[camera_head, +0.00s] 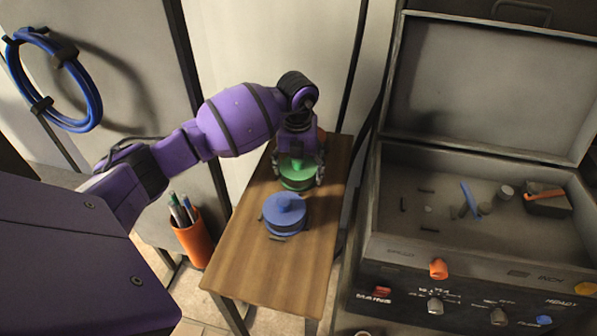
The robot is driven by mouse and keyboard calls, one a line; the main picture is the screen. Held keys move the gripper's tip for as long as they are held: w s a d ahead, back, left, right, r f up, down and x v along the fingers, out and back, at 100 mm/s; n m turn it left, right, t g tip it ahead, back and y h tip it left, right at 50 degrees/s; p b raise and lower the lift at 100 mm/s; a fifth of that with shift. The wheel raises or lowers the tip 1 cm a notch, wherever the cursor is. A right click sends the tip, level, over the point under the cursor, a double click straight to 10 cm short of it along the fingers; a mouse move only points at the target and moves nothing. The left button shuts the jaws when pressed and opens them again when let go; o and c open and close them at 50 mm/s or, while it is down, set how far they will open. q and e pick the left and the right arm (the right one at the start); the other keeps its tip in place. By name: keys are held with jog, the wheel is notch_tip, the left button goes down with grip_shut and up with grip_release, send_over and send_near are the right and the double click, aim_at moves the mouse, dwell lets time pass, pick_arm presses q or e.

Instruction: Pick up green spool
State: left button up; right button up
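The green spool (297,184) is at the far end of the narrow wooden table (262,262), with its round knob upward. My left gripper (298,174) points down over it from above, with one finger at each side of the spool. The fingers are spread about as wide as the spool. I cannot tell whether they touch it or are closed on it. The gripper hides part of the spool's top. A blue spool (285,211) stands upright just in front of the green one. My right gripper is not in view.
An orange cup (194,238) with pens stands left of the table. A large open case (388,215) with small parts and knobs stands at the right. A blue cable coil (92,98) hangs at the upper left.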

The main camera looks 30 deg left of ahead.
pick_arm(q)
jog(key=c, duration=1.1)
jog(key=shift+a+r, duration=0.1)
jog(key=shift+c, duration=0.8)
